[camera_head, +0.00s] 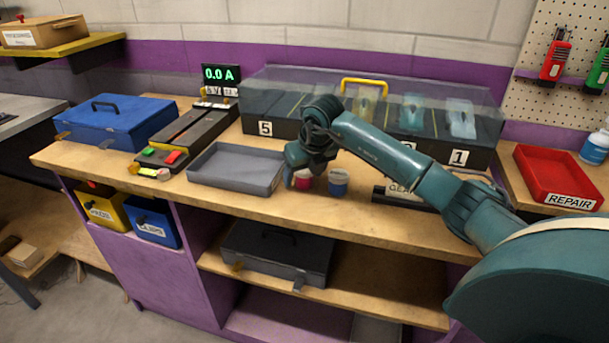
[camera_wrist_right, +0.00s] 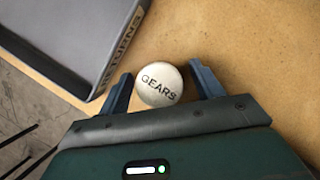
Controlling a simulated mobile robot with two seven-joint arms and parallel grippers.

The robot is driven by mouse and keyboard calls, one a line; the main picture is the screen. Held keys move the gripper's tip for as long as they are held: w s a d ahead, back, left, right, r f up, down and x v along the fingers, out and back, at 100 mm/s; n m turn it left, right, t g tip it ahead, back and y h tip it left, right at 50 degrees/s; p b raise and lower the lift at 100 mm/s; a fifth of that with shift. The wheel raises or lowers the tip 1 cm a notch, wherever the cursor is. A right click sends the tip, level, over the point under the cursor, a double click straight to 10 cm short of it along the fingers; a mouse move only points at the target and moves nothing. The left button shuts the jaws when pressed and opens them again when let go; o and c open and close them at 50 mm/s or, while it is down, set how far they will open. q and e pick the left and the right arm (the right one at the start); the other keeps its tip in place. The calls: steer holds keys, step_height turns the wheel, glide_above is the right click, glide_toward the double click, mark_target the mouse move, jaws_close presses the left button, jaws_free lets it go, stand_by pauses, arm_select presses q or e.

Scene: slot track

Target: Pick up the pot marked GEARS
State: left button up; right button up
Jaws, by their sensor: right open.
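The pot marked GEARS (camera_wrist_right: 159,84) shows in the right wrist view as a round pale lid with dark lettering. My right gripper (camera_wrist_right: 162,88) is open, with one finger on each side of the lid and a small gap to each. In the head view my right gripper (camera_head: 297,180) is low over the bench, by a red pot (camera_head: 304,182) that it partly covers. A blue pot (camera_head: 338,184) stands to the right of the red one. The lid lettering cannot be read in the head view. My left gripper is out of view.
A grey tray (camera_head: 235,168) lies left of the gripper; in the wrist view the tray (camera_wrist_right: 50,38) reads RETURNS. A clear-lidded case (camera_head: 285,100) with numbered bays stands behind. A label reading GEARS (camera_head: 402,188) shows partly behind my arm. A red REPAIR tray (camera_head: 560,175) is far right.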

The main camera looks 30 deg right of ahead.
steer(key=shift+c, duration=0.5)
steer(key=c, duration=1)
steer(key=shift+r, duration=0.1)
